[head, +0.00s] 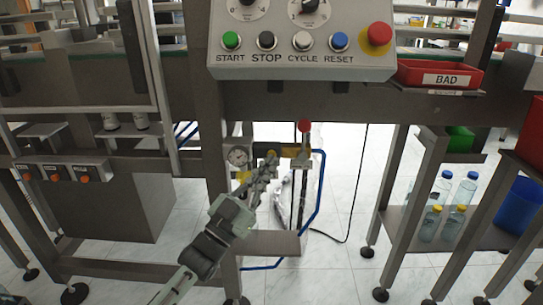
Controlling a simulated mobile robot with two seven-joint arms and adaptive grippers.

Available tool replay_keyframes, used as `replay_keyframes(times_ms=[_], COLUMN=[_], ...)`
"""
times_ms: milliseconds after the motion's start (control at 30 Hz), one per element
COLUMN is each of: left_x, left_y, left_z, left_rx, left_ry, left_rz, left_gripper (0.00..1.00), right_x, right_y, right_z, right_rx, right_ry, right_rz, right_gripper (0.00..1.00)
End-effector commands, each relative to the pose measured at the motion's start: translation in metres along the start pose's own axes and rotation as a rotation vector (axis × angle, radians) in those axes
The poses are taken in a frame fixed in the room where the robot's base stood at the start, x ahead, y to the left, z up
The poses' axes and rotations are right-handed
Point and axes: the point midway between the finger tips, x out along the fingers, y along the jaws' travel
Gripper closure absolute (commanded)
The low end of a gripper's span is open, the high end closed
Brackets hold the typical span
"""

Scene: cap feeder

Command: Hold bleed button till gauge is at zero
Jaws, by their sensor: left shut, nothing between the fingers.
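A small round white-faced gauge (238,157) sits on the air unit below the machine's control panel. Its needle is too small to read. My left gripper (268,163) reaches up from below, its fingers shut and empty. The fingertips are just right of the gauge, in front of the air unit with its yellow parts (288,150). They look to be at or very near the unit; I cannot tell whether they touch it. I cannot make out the bleed button, which may be hidden behind the fingers. My right gripper is out of view.
A red knob (304,126) stands above the air unit, and a blue hose (320,185) runs down its right side. The control panel (300,72) overhangs above. Machine legs and a crossbar (268,243) frame the space. Bottles (445,190) stand on a shelf at right.

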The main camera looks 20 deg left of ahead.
Motion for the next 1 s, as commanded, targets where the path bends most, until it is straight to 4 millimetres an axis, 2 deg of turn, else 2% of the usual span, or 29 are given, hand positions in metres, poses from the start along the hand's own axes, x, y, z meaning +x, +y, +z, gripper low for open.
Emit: replay_keyframes(times_ms=[1000], left_x=[0.0079], left_y=[-0.0056], left_z=[0.0056], left_rx=[0.0], left_ry=[0.0], left_rz=[0.0], left_gripper=[1.0], right_x=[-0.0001], right_y=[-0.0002], right_z=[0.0], right_rx=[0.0], right_ry=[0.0], right_rz=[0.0], right_gripper=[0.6])
